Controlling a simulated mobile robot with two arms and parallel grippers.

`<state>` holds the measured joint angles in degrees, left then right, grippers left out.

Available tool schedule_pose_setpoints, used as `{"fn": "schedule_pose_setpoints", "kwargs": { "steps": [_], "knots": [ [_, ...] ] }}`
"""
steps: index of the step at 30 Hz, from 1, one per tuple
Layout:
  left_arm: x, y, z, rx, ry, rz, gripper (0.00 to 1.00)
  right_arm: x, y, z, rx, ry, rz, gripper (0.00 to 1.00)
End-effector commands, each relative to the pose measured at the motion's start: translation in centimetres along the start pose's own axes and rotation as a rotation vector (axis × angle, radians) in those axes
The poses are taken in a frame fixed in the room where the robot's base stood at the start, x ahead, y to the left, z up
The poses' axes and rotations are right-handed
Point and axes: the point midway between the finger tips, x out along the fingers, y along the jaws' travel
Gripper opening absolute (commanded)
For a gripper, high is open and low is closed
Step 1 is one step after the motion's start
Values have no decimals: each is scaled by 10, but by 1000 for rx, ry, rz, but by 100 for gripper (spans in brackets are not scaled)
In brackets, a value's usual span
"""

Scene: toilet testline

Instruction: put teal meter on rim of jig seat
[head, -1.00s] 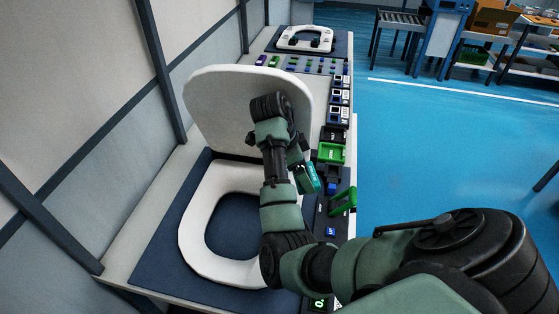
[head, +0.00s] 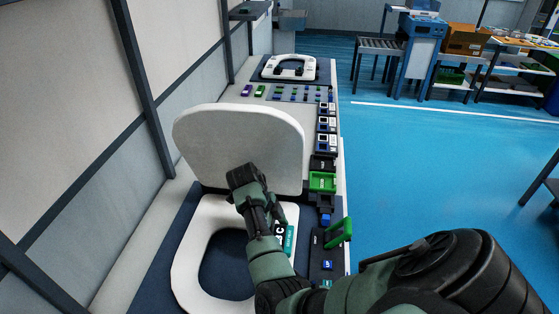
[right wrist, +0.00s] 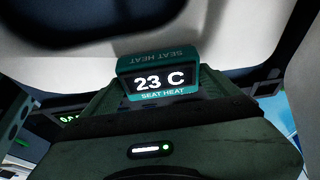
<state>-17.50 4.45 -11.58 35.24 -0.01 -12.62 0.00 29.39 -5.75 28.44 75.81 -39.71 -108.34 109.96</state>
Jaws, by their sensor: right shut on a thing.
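The teal meter (head: 289,240) is in my right gripper (head: 279,230), at the right side of the white jig seat ring (head: 190,248). My arm hides part of the ring's right side, and I cannot tell whether the meter touches the rim. The white lid (head: 240,140) stands raised behind the ring. My left gripper is not in view.
A green tray (head: 322,181), a green handle (head: 340,231) and small dark devices line the bench's right edge. Several small coloured parts lie farther back, before another white seat (head: 289,67). Open blue floor (head: 420,170) lies to the right.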

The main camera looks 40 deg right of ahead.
Motion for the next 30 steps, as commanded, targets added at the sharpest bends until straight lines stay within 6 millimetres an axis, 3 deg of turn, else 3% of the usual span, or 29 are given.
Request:
{"fn": "schedule_pose_setpoints", "kwargs": {
  "steps": [12, 13, 14, 24, 30],
  "knots": [
    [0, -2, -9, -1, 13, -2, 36, 8, 0, 3, 1, -1, -1, 30],
    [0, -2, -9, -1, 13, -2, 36, 9, 0, 4, 0, -1, 0, 93],
    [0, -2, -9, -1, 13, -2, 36, 8, 0, 3, 0, -1, -1, 100],
    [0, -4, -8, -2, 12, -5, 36, 2, -1, 3, 1, -3, -3, 100],
    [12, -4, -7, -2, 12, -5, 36, -30, -1, 5, 1, -6, -5, 100]
  ]
}}
